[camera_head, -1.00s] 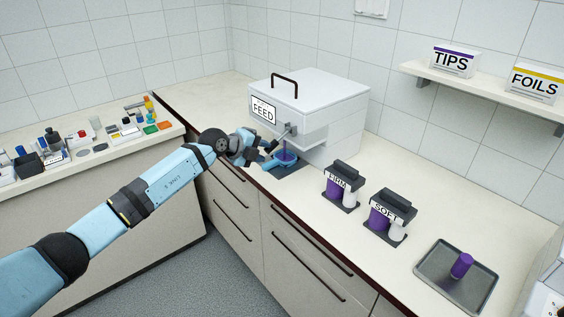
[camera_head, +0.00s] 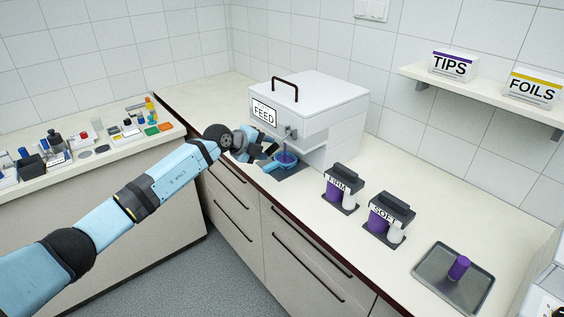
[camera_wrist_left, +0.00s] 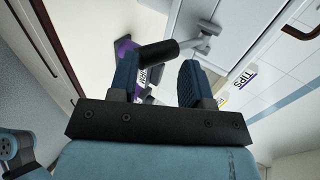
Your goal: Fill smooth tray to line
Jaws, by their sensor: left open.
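The white FEED dispenser (camera_head: 335,100) stands at the back of the counter, with a small grey lever (camera_head: 291,133) on its front. The tray's fill level and line are too small to read. My right gripper is not in view.
The FIRM holder (camera_head: 342,188) and SOFT holder (camera_head: 388,218) stand right of the dispenser. A metal tray (camera_head: 432,270) with a purple cylinder (camera_head: 459,267) lies farther right. A shelf (camera_head: 485,92) carries TIPS and FOILS boxes. Small items crowd the left counter.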

